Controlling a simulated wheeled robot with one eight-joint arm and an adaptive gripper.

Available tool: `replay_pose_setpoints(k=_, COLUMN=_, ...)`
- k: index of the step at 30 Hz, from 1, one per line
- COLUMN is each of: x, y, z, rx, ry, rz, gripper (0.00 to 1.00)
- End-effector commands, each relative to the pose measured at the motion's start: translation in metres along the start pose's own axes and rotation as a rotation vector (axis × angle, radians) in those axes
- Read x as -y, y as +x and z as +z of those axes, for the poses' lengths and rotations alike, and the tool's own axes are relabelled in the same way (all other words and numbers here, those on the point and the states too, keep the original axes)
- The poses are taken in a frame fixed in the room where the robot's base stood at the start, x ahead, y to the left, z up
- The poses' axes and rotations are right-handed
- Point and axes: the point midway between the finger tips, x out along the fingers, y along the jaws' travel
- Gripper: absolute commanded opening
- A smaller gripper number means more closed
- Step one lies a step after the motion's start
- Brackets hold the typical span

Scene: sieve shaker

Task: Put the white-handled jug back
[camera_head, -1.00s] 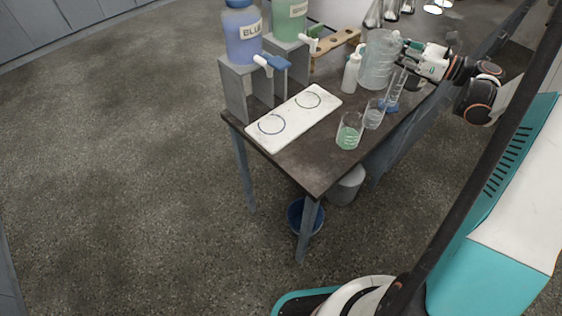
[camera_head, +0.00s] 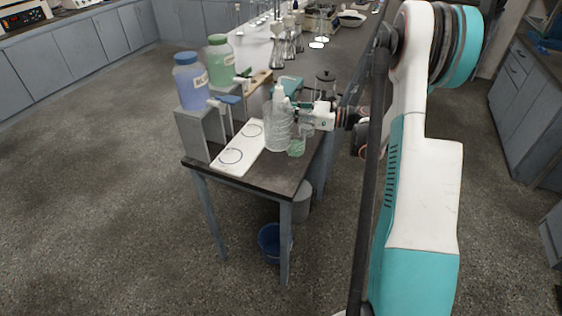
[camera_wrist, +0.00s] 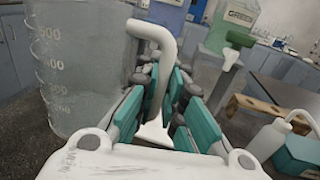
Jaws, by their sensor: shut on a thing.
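The clear graduated jug (camera_head: 276,128) is in my gripper. In the wrist view its wall (camera_wrist: 75,70) fills the left, and its white handle (camera_wrist: 163,50) runs down between the teal fingers. My gripper (camera_wrist: 155,110) is shut on that handle; in the head view the gripper (camera_head: 303,117) reaches in from the right. The jug looks upright, beside the white mat (camera_head: 222,168) with two rings. Its base overlaps a beaker of green liquid (camera_head: 297,148) in the picture. I cannot tell whether the jug touches the table.
Blue (camera_head: 193,85) and green (camera_head: 220,62) tap bottles stand on grey stands at the left. A wash bottle (camera_wrist: 268,140) and a wooden rack (camera_wrist: 265,108) are near. Glass flasks (camera_head: 276,50) stand farther back. A blue bucket (camera_head: 270,240) is on the floor.

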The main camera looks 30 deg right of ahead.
Motion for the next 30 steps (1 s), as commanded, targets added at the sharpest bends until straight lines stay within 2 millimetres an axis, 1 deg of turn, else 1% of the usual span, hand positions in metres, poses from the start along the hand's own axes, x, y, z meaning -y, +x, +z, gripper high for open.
replay_pose_setpoints(k=1, x=0.000, y=0.000, z=-0.016, rx=0.001, ry=0.001, rz=0.000, gripper=0.00)
replay_pose_setpoints(k=3, x=0.000, y=0.000, z=-0.031, rx=0.001, ry=0.001, rz=0.000, gripper=0.00)
replay_pose_setpoints(k=9, x=0.000, y=0.000, z=-0.075, rx=0.001, ry=0.001, rz=0.000, gripper=0.00)
replay_pose_setpoints(k=12, x=0.000, y=0.000, z=-0.093, rx=0.001, ry=0.001, rz=0.001, gripper=0.00)
replay_pose_setpoints(k=16, x=0.000, y=0.000, z=-0.107, rx=0.002, ry=0.001, rz=0.001, gripper=0.00)
replay_pose_setpoints(k=23, x=0.000, y=0.000, z=-0.118, rx=0.001, ry=0.001, rz=0.001, gripper=0.00)
replay_pose_setpoints(k=26, x=0.000, y=0.000, z=-0.130, rx=0.001, ry=0.001, rz=0.001, gripper=0.00)
replay_pose_setpoints(k=30, x=0.000, y=0.000, z=-0.150, rx=0.001, ry=0.001, rz=0.001, gripper=0.00)
